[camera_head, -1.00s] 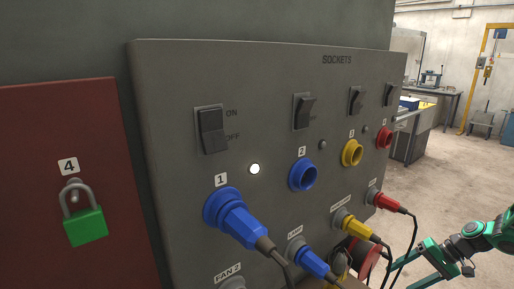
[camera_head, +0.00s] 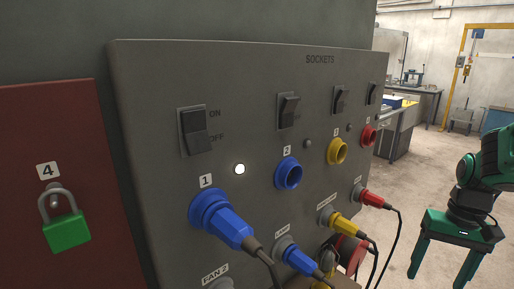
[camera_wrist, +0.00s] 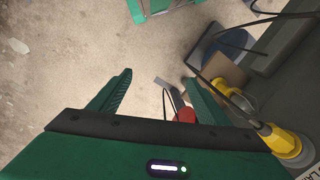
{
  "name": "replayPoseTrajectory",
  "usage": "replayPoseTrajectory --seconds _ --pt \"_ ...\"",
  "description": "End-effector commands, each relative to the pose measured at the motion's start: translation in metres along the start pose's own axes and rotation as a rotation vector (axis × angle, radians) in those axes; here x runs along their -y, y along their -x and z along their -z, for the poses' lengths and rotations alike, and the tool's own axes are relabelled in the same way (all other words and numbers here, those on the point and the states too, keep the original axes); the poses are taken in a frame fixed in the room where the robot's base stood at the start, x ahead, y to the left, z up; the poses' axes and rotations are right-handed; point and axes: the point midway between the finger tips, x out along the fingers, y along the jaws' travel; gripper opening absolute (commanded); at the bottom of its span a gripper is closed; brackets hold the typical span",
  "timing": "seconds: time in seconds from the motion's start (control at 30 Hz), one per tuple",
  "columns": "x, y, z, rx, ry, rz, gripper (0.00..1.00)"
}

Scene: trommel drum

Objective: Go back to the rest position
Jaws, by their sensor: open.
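My gripper (camera_head: 437,281) is at the lower right of the head view, right of the socket panel and apart from it. Its two green fingers point down, spread apart with nothing between them. In the wrist view my gripper (camera_wrist: 160,77) is open and empty above the concrete floor. The grey socket panel (camera_head: 240,70) fills the middle of the head view. A blue plug (camera_head: 229,224) sits in socket 1, beside a lit white lamp (camera_head: 240,169). Sockets 2, 3 and the upper red one are empty.
Several cabled plugs, including a red one (camera_head: 371,198) and a yellow one (camera_head: 346,223), stick out along the panel's lower row. A green padlock (camera_head: 66,232) hangs on the red cabinet (camera_head: 50,125). Open floor lies to the right, with workbenches behind.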

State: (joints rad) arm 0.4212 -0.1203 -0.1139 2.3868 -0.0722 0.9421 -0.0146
Motion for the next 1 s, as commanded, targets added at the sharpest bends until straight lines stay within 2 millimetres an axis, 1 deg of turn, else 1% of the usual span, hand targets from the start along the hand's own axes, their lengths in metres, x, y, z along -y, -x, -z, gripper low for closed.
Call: replayPoseTrajectory --seconds 0.03,0.2,0.3,0.4,0.5,0.6,0.83,0.87,0.9,0.97,1.0 --pt "-0.001 0.007 -0.014 -0.015 -0.006 -0.011 0.7" --pt "-0.009 0.02 -0.059 -0.044 -0.043 -0.038 0.7" --pt "-0.015 0.024 -0.082 -0.056 -0.063 -0.044 0.7" --pt "-0.019 0.024 -0.099 -0.064 -0.077 -0.046 0.7" --pt "-0.022 0.024 -0.11 -0.069 -0.088 -0.045 0.7" --pt "-0.023 0.024 -0.115 -0.07 -0.092 -0.045 0.7" --pt "-0.024 0.024 -0.115 -0.069 -0.093 -0.045 0.7" --pt "-0.024 0.024 -0.115 -0.069 -0.094 -0.045 0.66" --pt "-0.024 0.024 -0.115 -0.069 -0.093 -0.045 0.56" --pt "-0.023 0.024 -0.115 -0.069 -0.093 -0.045 0.42" --pt "-0.023 0.024 -0.115 -0.069 -0.093 -0.045 0.32"
